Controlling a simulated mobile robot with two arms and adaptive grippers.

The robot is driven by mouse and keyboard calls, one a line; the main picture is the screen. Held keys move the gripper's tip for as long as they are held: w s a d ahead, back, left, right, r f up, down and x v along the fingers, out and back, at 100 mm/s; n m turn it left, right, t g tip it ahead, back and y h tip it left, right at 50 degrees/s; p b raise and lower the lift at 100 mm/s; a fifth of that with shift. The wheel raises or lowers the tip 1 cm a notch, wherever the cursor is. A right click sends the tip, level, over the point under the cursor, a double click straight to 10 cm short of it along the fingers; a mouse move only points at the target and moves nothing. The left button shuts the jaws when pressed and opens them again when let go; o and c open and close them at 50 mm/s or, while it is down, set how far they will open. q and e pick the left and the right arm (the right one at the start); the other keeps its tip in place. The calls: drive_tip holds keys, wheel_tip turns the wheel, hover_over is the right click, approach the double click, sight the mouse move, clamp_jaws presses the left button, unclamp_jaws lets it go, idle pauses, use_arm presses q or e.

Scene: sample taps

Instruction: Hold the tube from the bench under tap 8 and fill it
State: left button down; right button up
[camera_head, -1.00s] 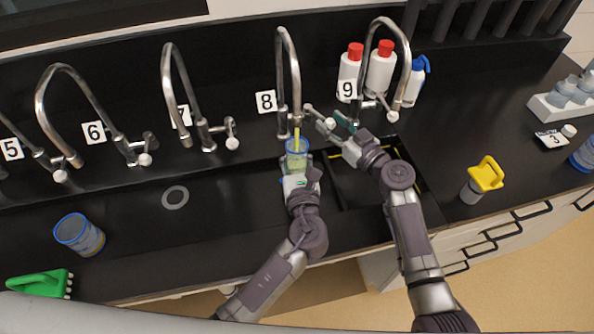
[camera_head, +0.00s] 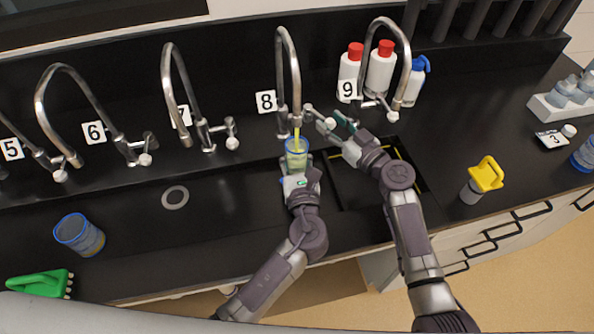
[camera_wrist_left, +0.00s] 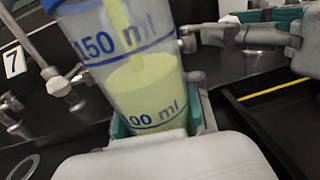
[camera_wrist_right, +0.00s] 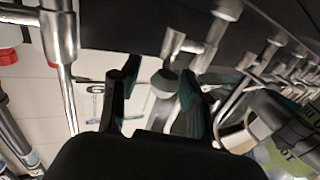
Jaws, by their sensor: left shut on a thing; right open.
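A clear tube (camera_head: 297,158) with a blue rim stands roughly upright under tap 8 (camera_head: 288,60). A yellow-green stream runs from the spout into it. In the left wrist view, the liquid in the tube (camera_wrist_left: 145,85) stands above the 100 ml line and below the 150 ml line. My left gripper (camera_head: 298,172) is shut around the tube's lower part. My right gripper (camera_head: 335,124) is open at tap 8's side handle (camera_head: 310,108). In the right wrist view its two fingers (camera_wrist_right: 158,85) stand apart, with a round knob (camera_wrist_right: 165,82) between them.
Tap 9 (camera_head: 402,65) and white bottles (camera_head: 381,70) stand close behind my right gripper. A black sink basin (camera_head: 345,195) lies below. A blue-rimmed cup (camera_head: 80,235) and green-handled tool (camera_head: 40,283) are at left; a yellow-handled item (camera_head: 486,174) is at right.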

sight(299, 167)
drive_tip(key=shift+s+a, duration=1)
drive_tip(key=shift+a, duration=0.2)
drive_tip(key=shift+s+d, duration=0.5)
drive_tip(key=shift+s, duration=0.55)
drive_tip(key=shift+s+d, duration=0.5)
drive_tip(key=shift+s, duration=0.55)
drive_tip(key=shift+s+d, duration=0.5)
drive_tip(key=shift+s, duration=0.55)
use_arm(q)
drive_tip(key=shift+s+d+p, duration=0.25)
drive_tip(key=shift+s+d, duration=0.05)
drive_tip(key=shift+s, duration=0.65)
drive_tip(key=shift+s+d+p, duration=0.25)
drive_tip(key=shift+s+d, duration=0.05)
drive_tip(key=shift+s, duration=0.65)
drive_tip(key=s+d+p, duration=0.1)
drive_tip(key=s+d, duration=0.1)
drive_tip(key=s, duration=0.5)
drive_tip(key=shift+s+d, duration=0.2)
drive_tip(key=shift+s, duration=0.15)
use_arm(e)
drive_tip(key=shift+r, duration=1.1)
